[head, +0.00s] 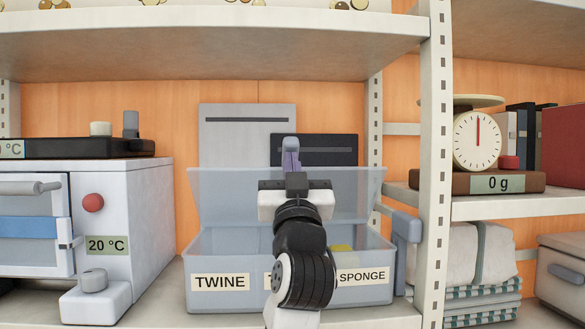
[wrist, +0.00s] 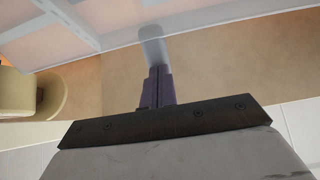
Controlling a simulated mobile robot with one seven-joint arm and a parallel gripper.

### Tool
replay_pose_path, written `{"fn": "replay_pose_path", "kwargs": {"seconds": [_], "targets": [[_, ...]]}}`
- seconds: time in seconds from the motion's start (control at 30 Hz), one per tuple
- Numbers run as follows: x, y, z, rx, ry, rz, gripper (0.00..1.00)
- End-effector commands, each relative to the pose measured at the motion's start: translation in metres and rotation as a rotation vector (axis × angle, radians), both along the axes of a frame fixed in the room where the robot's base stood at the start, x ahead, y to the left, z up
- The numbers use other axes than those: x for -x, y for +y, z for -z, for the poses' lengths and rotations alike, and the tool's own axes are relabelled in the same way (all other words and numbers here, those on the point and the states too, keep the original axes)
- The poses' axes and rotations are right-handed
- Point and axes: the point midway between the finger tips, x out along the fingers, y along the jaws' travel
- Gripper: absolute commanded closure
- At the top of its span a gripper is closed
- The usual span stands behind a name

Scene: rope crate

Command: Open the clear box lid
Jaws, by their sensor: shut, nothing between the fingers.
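The clear box (head: 225,297) stands on the shelf, with TWINE and SPONGE labels on its front and a yellow item in its right part. Its translucent lid (head: 225,195) is raised at the back of the box, standing steeply, so the box top is open. My gripper (head: 291,145) is shut and empty, its purple fingers at the lid's upper edge in the head view. In the wrist view the shut fingers (wrist: 153,60) overlap a translucent panel's edge; I cannot tell whether they touch it. My arm hides the middle label and part of the box.
A white oven-like unit (head: 135,215) stands at left. A grey panel (head: 247,150) and a dark panel (head: 335,150) are behind the lid. A shelf post (head: 436,180) and a scale (head: 478,140) are at right. The upper shelf (head: 210,45) hangs above.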

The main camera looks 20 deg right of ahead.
Motion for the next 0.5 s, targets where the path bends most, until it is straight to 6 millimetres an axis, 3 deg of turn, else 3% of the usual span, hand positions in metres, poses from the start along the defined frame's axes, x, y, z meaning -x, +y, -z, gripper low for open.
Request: {"fn": "replay_pose_path", "kwargs": {"seconds": [0.27,0.5], "targets": [[-0.004,-0.001,-0.006,0.001,0.0,0.001,1.0],[-0.035,-0.01,-0.034,0.0,0.001,0.001,1.0]]}}
